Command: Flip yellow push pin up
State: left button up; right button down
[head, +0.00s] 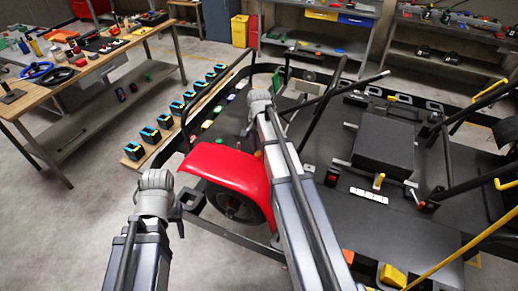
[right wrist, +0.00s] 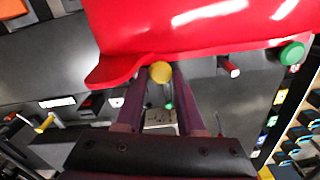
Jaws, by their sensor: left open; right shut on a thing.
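The yellow push pin (right wrist: 160,72) shows as a round yellow knob in the right wrist view, just below the edge of a red fender (right wrist: 185,30). My right gripper (right wrist: 160,82) is shut on it, with one purple finger on each side of the knob. The pin's lower part is hidden. In the head view my right arm crosses in front of the red fender (head: 230,165) and hides the pin and the fingers. My left gripper (head: 177,212) is open and empty, left of the fender and above the floor.
Another yellow-topped pin (head: 379,181) stands by a black box (head: 383,147) on the kart deck. A green knob (right wrist: 291,53) and a red-tipped pin (right wrist: 229,66) are close to my right gripper. Dark tube rails (head: 447,165) rise around the deck. Floor at lower left is clear.

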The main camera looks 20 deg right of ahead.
aim_at(259, 152)
dwell(0.8)
jog(key=shift+r+p, duration=0.85)
jog(key=shift+p, duration=0.05)
jog(key=shift+f, duration=0.1)
jog(key=c, duration=0.5)
grip_release()
notch_tip(259, 152, up, 8)
jog(key=p, duration=0.7)
jog(key=shift+p, duration=0.3)
jog(key=shift+f, duration=0.1)
